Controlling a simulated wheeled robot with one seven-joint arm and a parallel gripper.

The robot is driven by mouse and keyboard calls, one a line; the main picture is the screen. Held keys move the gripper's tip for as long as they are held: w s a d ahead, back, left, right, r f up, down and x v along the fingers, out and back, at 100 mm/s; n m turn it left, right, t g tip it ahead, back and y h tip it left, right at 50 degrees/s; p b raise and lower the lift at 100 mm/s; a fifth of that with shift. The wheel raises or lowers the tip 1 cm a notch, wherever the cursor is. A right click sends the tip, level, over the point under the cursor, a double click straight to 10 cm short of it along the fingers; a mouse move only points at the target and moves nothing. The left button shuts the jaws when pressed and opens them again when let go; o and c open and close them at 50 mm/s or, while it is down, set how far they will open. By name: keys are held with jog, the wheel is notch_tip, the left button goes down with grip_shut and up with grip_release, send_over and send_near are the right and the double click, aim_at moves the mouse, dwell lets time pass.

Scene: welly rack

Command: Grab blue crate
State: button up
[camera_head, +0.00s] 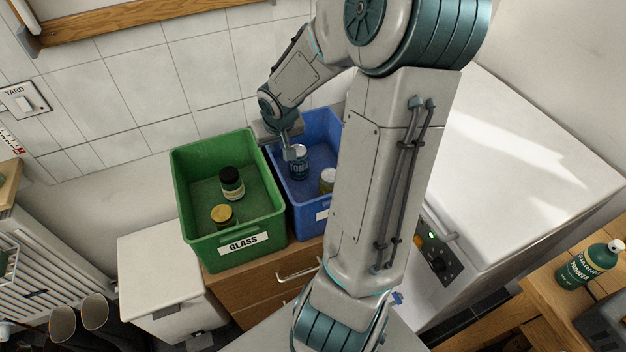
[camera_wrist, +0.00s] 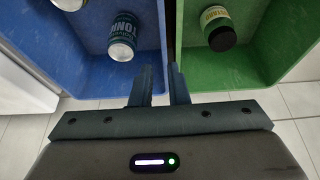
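The blue crate (camera_head: 330,120) stands to the right of the green crate (camera_head: 215,146), partly hidden behind my arm in the head view. It holds a dark tin (camera_head: 298,165) and a pale-topped can (camera_head: 327,180). My gripper (camera_head: 290,150) reaches down at the blue crate's left wall, by the green crate. In the wrist view the blue crate (camera_wrist: 85,80) is on the left, and my gripper fingers (camera_wrist: 164,75) are close together, one either side of its side wall, with little gap. They look shut on that wall; the contact itself is hard to see.
The green crate, labelled GLASS, holds two jars and stands close beside the blue one on a wooden drawer unit (camera_head: 258,298). A tiled wall (camera_head: 130,85) rises behind. A white appliance (camera_head: 510,150) is at right, with a green bottle (camera_head: 590,265) on a wooden bench.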

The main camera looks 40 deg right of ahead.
aim_at(275, 165)
jog(key=b+x, duration=0.2)
jog(key=x, duration=0.2)
jog(key=b+x, duration=0.2)
jog(key=x, duration=0.2)
jog(key=b+x, duration=0.2)
jog(key=x, duration=0.3)
jog(key=shift+s+a+f, duration=0.2)
jog(key=shift+s+a, duration=0.05)
jog(key=shift+s, duration=0.1)
jog(key=shift+w+d+f, duration=0.1)
jog(key=shift+w+f, duration=0.1)
jog(key=shift+f, duration=0.15)
grip_shut()
jog(key=shift+r, duration=0.2)
dwell(0.6)
